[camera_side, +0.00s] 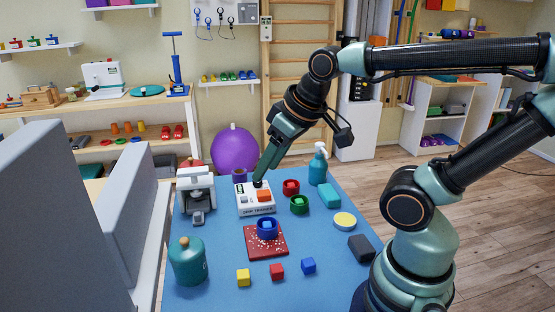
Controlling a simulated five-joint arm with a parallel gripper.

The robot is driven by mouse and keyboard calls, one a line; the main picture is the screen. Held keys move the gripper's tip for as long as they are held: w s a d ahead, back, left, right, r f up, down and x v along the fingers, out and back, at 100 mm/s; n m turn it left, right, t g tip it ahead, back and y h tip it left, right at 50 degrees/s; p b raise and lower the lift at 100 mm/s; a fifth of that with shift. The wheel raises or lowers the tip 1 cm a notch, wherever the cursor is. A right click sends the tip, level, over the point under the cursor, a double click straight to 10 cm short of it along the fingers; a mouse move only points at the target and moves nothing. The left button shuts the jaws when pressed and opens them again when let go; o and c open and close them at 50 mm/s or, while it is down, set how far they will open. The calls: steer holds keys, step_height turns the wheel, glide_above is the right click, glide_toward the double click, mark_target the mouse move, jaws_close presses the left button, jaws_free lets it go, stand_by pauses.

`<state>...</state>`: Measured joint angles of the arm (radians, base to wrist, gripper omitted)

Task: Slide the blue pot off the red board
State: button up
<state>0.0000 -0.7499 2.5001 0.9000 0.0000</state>
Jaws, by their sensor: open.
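The blue pot (267,226) stands upright on the red board (280,245), toward the board's back part. It appears to have a lighter blue piece inside. The red board lies flat on the blue table and has pale speckles. My gripper (259,182) points down over the white grip-trainer box, behind the blue pot and apart from it. Its jaws are open, though the fingertips are small and dark in this view. I cannot tell whether they touch the box.
The white box (257,211) stands just behind the board. A red pot (291,187) and a green pot (299,205) stand behind right. Yellow (243,277), red (277,271) and blue (308,265) cubes lie in front. A teal jar (188,262) stands left.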

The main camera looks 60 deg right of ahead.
steer(key=shift+w, duration=0.1)
jaws_close()
steer(key=n+g, duration=0.6)
steer(key=n, duration=0.3)
glide_above(252, 236)
steer(key=w+a, duration=0.3)
step_height(252, 236, down, 14)
step_height(252, 236, down, 10)
steer(key=shift+d+r, duration=0.15)
steer(key=shift+r, duration=0.1)
steer(key=shift+s+d, duration=1.4)
